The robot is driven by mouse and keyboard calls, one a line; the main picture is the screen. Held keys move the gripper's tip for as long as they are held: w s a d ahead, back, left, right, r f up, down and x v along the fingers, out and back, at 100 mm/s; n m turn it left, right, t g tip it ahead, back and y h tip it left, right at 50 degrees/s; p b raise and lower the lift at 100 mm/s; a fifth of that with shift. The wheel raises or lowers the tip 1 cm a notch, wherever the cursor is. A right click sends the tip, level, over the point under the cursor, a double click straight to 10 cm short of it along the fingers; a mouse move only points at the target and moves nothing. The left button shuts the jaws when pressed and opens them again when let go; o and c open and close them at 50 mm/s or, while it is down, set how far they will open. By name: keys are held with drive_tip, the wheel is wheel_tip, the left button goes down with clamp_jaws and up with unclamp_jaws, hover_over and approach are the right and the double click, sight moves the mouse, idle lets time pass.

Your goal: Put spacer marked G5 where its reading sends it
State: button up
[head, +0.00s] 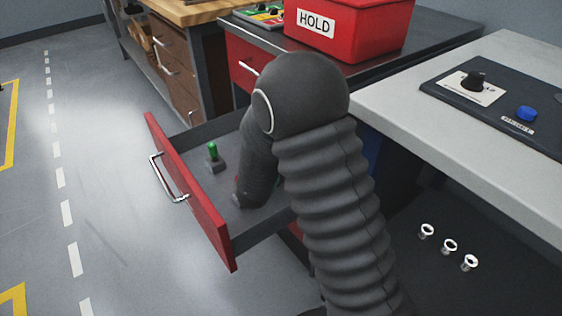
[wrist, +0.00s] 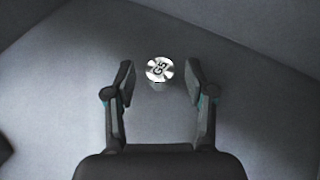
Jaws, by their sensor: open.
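The spacer marked G5 (wrist: 159,69) is a small round silver piece with its marked face up. In the wrist view it stands on a grey surface. My gripper (wrist: 160,76) is open, with one fingertip on each side of the spacer and a gap at both sides. How far the fingertips are above it I cannot tell. In the head view my arm reaches down into an open red-fronted drawer (head: 188,190). The arm hides most of my gripper and the spacer there.
A green-topped piece (head: 213,157) stands in the drawer. A red HOLD bin (head: 352,30) sits on the cabinet behind. At right a bench (head: 400,95) carries a dark panel (head: 440,88) with a knob and blue button. Several silver flanged pieces (head: 449,246) stand below it. Floor at left is clear.

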drive_tip(key=v, duration=0.7)
drive_tip(key=shift+s+a+r, duration=0.1)
drive_tip(key=shift+s+r, duration=0.15)
